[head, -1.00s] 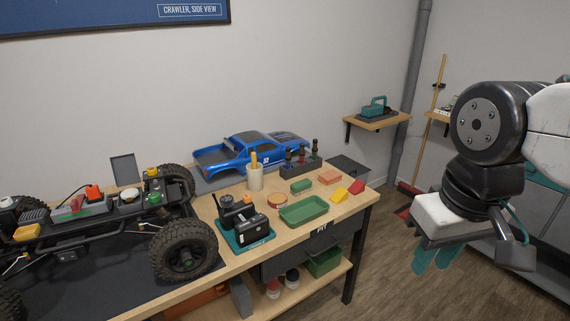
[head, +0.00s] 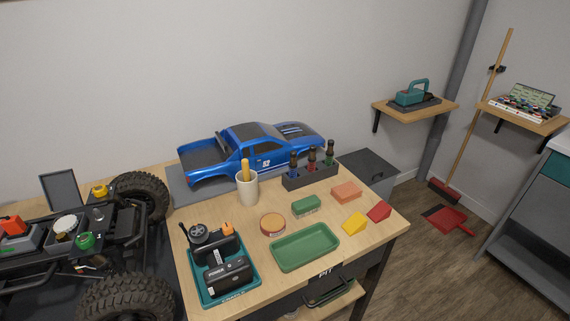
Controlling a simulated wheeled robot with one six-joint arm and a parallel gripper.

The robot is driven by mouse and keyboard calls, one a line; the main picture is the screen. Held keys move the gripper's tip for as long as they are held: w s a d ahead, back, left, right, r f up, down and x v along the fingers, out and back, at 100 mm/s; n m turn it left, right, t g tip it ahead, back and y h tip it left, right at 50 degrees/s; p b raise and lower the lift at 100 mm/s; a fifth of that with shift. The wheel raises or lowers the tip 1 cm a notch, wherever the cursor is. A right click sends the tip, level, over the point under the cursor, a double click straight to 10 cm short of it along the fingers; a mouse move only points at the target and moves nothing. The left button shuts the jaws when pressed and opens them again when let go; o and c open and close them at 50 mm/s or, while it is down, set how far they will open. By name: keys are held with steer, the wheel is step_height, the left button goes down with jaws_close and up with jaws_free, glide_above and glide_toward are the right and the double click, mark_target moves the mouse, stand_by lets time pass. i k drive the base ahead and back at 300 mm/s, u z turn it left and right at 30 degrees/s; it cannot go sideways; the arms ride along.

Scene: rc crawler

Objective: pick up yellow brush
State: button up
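A yellow handle (head: 245,169), which looks like the yellow brush, stands upright in a cream cup (head: 247,190) on the wooden workbench (head: 268,201). Its lower part is hidden inside the cup, so I cannot see any bristles. The cup stands in front of the blue truck body. My gripper is not in view.
Around the cup are the blue truck body (head: 250,150), a dark rack of bottles (head: 312,176), a round tin (head: 272,224), a green block-shaped brush (head: 306,205), a green tray (head: 304,247) and a teal tray of black devices (head: 222,270). The crawler (head: 95,240) fills the left.

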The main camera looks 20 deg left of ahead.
mark_target(245, 165)
steer(key=u, duration=0.15)
steer(key=i, duration=0.65)
steer(key=u, duration=0.95)
steer(key=i, duration=0.45)
steer(key=u, duration=0.5)
